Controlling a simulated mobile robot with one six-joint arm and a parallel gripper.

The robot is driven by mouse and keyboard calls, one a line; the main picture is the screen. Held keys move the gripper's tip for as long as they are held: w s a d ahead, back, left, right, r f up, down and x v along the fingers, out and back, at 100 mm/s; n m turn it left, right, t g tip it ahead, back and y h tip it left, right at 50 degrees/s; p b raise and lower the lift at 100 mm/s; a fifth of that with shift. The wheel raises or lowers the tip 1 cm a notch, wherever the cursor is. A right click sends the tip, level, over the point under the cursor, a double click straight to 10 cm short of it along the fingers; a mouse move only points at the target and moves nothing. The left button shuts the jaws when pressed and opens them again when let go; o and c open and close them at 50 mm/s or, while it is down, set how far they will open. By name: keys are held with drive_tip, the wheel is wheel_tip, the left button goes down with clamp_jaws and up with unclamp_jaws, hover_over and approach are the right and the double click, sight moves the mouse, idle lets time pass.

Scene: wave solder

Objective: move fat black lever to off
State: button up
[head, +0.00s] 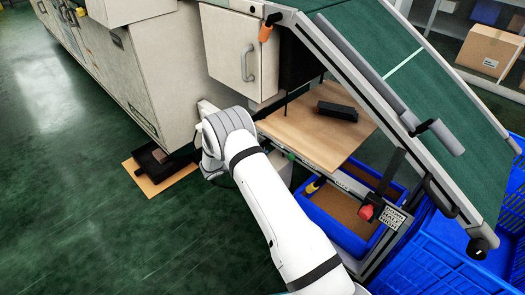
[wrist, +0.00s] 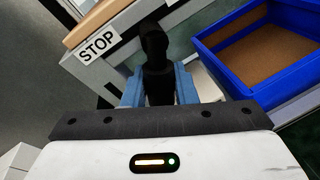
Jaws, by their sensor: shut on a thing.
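The fat black lever (wrist: 154,42) stands up in the middle of the wrist view, with a rounded head and a thick body. My gripper (wrist: 158,88) has its two blue-padded fingers on either side of the lever's lower body and is shut on it. A STOP label (wrist: 99,43) is on the grey frame just left of the lever. The lever's lower end is hidden behind my gripper's palm. In the head view my white arm covers the lever and the gripper.
A blue bin (wrist: 228,88) with a brown bottom is close on the right in the wrist view. In the head view, a wooden shelf (head: 300,135) holds a black object (head: 337,111). A red knob (head: 366,212) sits on the frame. Green floor (head: 70,200) is open at left.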

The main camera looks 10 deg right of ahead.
drive_tip(key=shift+w+a+r, duration=0.1)
drive_tip(key=shift+a+r, duration=0.05)
drive_tip(key=shift+a, duration=0.05)
drive_tip(key=o, duration=0.9)
drive_tip(key=shift+o, duration=0.2)
drive_tip(key=shift+d, duration=0.15)
drive_tip(key=p+v, duration=0.2)
drive_tip(key=v, duration=0.5)
drive_tip(key=shift+s+a, duration=0.2)
drive_tip(key=shift+a, duration=0.15)
